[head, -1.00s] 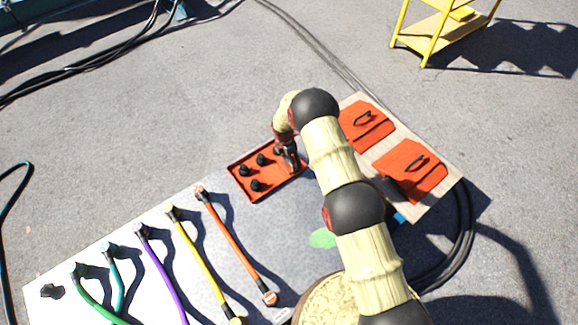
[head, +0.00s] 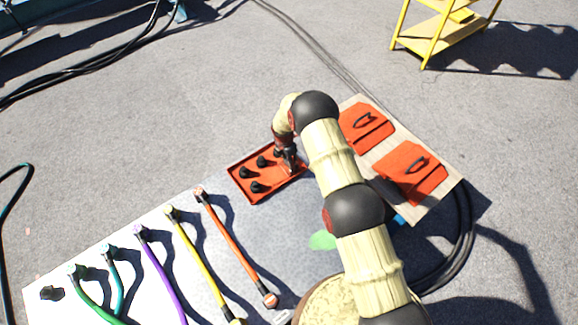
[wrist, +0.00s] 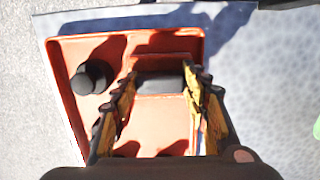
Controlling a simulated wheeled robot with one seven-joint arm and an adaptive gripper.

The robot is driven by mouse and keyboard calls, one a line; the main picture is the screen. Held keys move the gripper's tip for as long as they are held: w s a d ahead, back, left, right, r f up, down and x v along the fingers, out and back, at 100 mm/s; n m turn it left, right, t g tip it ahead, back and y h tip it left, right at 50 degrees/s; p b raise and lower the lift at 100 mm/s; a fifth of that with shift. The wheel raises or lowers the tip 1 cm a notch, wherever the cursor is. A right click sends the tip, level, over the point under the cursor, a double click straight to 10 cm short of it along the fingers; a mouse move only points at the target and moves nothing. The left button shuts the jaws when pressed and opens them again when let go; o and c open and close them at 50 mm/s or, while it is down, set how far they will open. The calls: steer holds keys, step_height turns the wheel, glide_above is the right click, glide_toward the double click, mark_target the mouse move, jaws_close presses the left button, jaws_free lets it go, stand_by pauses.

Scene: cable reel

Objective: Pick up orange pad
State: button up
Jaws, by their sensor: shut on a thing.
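Two orange pads with black loop handles lie on a wooden board, the far one (head: 366,135) and the near one (head: 405,172). My gripper (head: 290,163) is to their left, down at the right part of an orange tray (head: 262,195). In the wrist view, my gripper (wrist: 161,82) has a finger on each side of a dark grey piece (wrist: 160,84) and is shut on it. Orange surface shows around this piece within the tray. I cannot tell whether the piece is a handle or a peg. My fingers and arm hide part of it.
Several black knobs stand in the tray; one (wrist: 92,76) is left of my fingers. Several coloured cables, such as an orange one (head: 235,240) and a yellow one (head: 195,258), lie on the grey table (head: 290,225). A yellow shelf (head: 445,30) stands at the back right.

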steer(key=shift+c, duration=0.4)
steer(key=shift+r+p, duration=0.35)
steer(key=shift+r, duration=0.25)
step_height(320, 180, up, 2)
steer(key=shift+r+p, duration=0.2)
steer(key=shift+p, duration=0.45)
steer(key=s+a+r+p, duration=0.2)
steer(key=s+r, duration=0.2)
steer(key=s, duration=0.2)
steer(key=s+a+r+p, duration=0.2)
steer(key=s+r, duration=0.3)
steer(key=s, duration=0.2)
steer(key=shift+a+r+p, duration=0.25)
steer(key=shift+a+p, duration=0.1)
steer(key=shift+p, duration=0.05)
steer(key=shift+s, duration=0.1)
steer(key=o, duration=0.6)
steer(key=c, duration=0.4)
